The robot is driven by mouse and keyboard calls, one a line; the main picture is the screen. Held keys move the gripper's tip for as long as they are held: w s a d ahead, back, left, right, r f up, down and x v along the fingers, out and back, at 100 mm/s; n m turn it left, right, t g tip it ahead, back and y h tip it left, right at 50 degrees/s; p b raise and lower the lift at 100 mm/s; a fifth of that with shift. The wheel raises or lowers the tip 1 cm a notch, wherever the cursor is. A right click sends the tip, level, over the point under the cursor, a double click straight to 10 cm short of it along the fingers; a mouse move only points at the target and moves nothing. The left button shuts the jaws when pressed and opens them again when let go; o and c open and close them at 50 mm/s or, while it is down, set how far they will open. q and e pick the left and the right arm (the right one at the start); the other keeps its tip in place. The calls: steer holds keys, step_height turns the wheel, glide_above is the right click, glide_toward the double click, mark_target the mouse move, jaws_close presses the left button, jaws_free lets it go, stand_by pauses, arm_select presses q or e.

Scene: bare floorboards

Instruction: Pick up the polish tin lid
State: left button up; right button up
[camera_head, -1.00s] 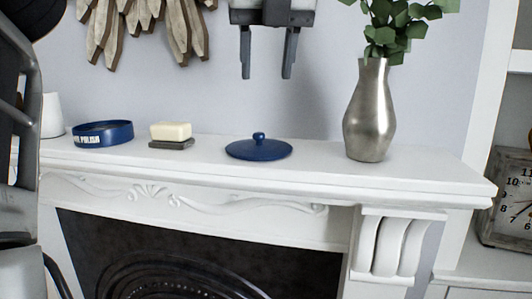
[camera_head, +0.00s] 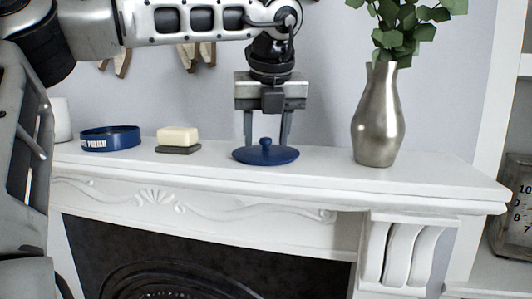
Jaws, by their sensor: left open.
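The blue polish tin (camera_head: 110,139), with white lettering, stands open further left on the shelf. My right gripper is not in view.
A yellow soap bar on a dark dish (camera_head: 178,141) sits between tin and lid. A silver vase (camera_head: 378,115) with green leaves stands right of the lid. A white object (camera_head: 61,120) is at the far left. A clock (camera_head: 511,210) stands at the right.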

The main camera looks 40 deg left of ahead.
arm_select(q)
jaws_close()
steer(key=shift+r, duration=0.15)
